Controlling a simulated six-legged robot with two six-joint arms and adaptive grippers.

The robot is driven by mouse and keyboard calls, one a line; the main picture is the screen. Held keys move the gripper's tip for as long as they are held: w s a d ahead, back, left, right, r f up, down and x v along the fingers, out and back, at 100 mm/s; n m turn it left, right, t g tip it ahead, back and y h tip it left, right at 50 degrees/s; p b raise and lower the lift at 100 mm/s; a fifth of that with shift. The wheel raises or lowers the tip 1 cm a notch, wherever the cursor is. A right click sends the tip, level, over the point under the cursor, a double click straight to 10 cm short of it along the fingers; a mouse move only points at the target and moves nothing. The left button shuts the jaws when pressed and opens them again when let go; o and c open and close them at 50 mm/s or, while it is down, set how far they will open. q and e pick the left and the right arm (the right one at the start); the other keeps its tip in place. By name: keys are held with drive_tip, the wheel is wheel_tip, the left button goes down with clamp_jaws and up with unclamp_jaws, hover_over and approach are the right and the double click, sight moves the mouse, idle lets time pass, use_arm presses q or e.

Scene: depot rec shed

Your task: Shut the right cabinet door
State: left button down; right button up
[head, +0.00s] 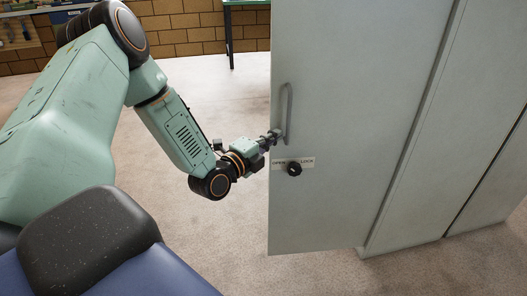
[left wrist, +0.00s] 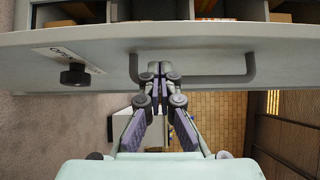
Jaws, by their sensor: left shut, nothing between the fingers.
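The grey cabinet door (head: 350,100) stands open, swung out from the cabinet (head: 465,125), its outer face toward me. It has a bar handle (head: 287,112) and a black lock knob (head: 294,169) on an "OPEN / LOCK" label. My left gripper (head: 272,136) is shut and empty, at the door's free edge by the handle's lower end. In the left wrist view the fingertips (left wrist: 160,72) are together against or just short of the door face (left wrist: 225,42), beside the handle (left wrist: 195,80). I cannot tell whether they touch. My right gripper is not in view.
In the left wrist view, open shelves (left wrist: 190,10) with brown boxes show beyond the door's edge. A green-framed table (head: 229,35) stands behind, by the brick wall (head: 190,30). The speckled floor (head: 215,95) around the door is clear.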

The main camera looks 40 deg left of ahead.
use_arm(q)
drive_tip(key=shift+w+b, duration=0.35)
drive_tip(key=shift+w, duration=0.7)
drive_tip(key=shift+w+a, duration=0.1)
